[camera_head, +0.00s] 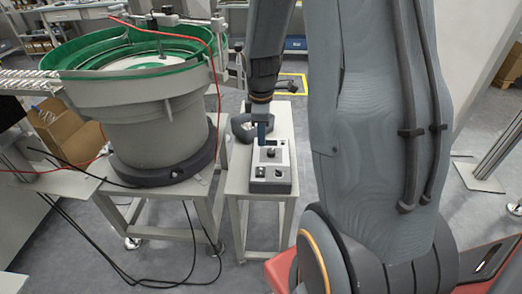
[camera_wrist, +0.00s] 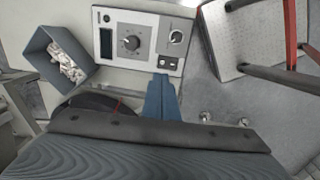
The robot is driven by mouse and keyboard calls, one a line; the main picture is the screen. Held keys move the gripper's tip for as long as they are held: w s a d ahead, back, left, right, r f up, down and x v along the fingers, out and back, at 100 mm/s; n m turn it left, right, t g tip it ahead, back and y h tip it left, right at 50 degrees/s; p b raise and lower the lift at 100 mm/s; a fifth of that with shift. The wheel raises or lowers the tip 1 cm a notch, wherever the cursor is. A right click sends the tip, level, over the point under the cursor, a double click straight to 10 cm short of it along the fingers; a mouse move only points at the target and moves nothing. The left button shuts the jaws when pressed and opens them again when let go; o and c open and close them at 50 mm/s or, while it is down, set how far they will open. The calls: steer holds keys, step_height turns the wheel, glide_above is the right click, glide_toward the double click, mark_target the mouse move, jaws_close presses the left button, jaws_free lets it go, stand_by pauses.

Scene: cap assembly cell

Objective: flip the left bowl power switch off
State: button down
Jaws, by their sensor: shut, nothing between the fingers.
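A pale control box (camera_head: 284,156) stands on a narrow white stand to the right of the green-lined bowl feeder (camera_head: 155,142). In the wrist view the box (camera_wrist: 150,28) shows a round dial (camera_wrist: 132,42), a dark display, a second round control and a small dark rocker switch (camera_wrist: 168,62) at its near edge. I cannot tell the switch's position. My gripper (camera_head: 262,140) points down over the box's far part in the head view. In the wrist view my blue fingers (camera_wrist: 162,78) are shut and empty, their tips just short of the rocker switch. Contact cannot be told.
A blue-grey bin with pale parts (camera_wrist: 60,55) stands beside the box. A red cable (camera_head: 172,34) crosses the bowl, and black cables hang below it. My arm fills the head view's right middle. A perforated white surface (camera_wrist: 240,45) lies right in the wrist view.

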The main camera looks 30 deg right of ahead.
steer(key=shift+w+d+r, duration=0.1)
steer(key=shift+w+r, duration=0.05)
steer(key=shift+r, duration=1.25)
